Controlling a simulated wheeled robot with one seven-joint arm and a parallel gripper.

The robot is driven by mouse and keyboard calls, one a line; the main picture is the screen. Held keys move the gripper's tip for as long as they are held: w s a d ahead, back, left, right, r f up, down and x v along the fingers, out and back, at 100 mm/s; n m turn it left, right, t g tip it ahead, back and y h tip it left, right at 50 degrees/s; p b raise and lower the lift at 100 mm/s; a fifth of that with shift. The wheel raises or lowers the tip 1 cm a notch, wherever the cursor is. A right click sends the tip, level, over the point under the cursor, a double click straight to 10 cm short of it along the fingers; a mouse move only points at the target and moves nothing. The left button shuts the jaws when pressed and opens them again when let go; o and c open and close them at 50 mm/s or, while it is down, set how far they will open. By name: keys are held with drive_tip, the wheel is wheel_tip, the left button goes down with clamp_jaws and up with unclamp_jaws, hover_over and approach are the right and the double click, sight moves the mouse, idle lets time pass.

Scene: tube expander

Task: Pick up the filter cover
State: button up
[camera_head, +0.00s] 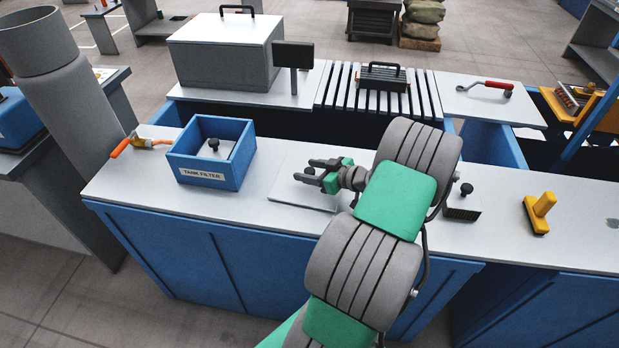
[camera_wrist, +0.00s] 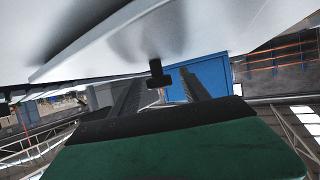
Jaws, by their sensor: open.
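The filter cover (camera_head: 296,190) appears to be the flat pale plate with a black knob (camera_head: 309,170), lying on the white bench top. My gripper (camera_head: 314,171) reaches in low from the right, its two dark fingers open around the knob. In the wrist view, the plate (camera_wrist: 110,45) fills the upper left and its knob (camera_wrist: 157,74) shows between the fingertips, with space on both sides. The blue box (camera_head: 180,163) labelled "TANK FILTER" stands to the left with another black knob (camera_head: 213,144) inside.
An orange-handled tool (camera_head: 138,144) lies left of the blue box. A dark block with a knob (camera_head: 462,205) and a yellow-handled tool (camera_head: 540,211) stand to the right. Behind are a grey case (camera_head: 222,58), a small dark screen (camera_head: 293,55) and a slatted rack (camera_head: 340,90).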

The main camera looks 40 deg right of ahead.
drive_tip(key=shift+c, duration=0.3)
clamp_jaws()
drive_tip(key=shift+r, duration=0.1)
idle(0.4)
